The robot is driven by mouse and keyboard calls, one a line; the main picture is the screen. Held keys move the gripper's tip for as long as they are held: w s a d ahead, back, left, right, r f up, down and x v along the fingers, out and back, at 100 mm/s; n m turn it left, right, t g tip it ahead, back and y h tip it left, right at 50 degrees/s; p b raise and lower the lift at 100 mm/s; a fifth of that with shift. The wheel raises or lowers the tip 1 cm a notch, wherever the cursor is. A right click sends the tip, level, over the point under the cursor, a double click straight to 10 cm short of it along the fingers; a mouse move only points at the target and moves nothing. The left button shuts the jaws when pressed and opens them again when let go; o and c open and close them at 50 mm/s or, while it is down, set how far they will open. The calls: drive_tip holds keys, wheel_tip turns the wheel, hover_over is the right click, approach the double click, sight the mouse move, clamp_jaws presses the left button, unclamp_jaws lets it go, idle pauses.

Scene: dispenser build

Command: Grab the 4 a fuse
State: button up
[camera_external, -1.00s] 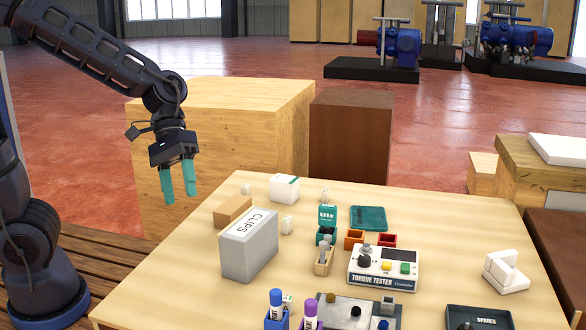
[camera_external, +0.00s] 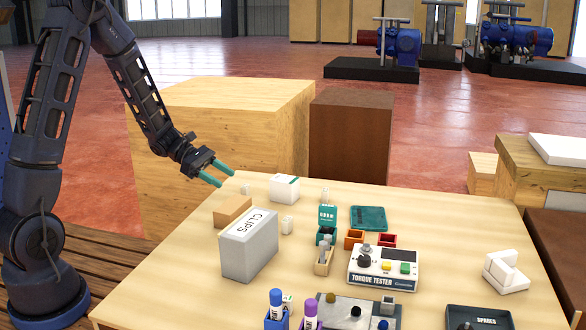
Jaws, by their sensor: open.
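My gripper (camera_external: 226,178) is open and empty, with two teal fingers pointing right and slightly down. It is above the far left corner of the table (camera_external: 180,255).
The grey CLIPS box (camera_external: 248,247) stands tall at the left, with a tan block (camera_external: 232,211) behind it. A white box (camera_external: 284,188) is at the back. Small orange (camera_external: 354,239) and red (camera_external: 387,240) bins stand behind the torque tester (camera_external: 383,270). The table's right middle is fairly clear.

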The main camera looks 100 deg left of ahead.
sight(243, 191)
drive_tip(key=s+a+n, duration=0.1)
drive_tip(key=s+a+f+n+y, duration=0.1)
drive_tip(key=a, duration=0.1)
drive_tip(key=s+a+f+y, duration=0.1)
drive_tip(key=s, duration=0.1)
drive_tip(key=shift+s+a+f+n, duration=0.15)
drive_tip(key=shift+f+n, duration=0.1)
drive_tip(key=shift+n, duration=0.15)
drive_tip(key=shift+a+f, duration=0.1)
drive_tip(key=shift+f, duration=0.05)
drive_tip(key=x, duration=1)
drive_tip(key=shift+w+a, duration=0.1)
drive_tip(key=shift+w, duration=0.35)
drive_tip(key=c, duration=1)
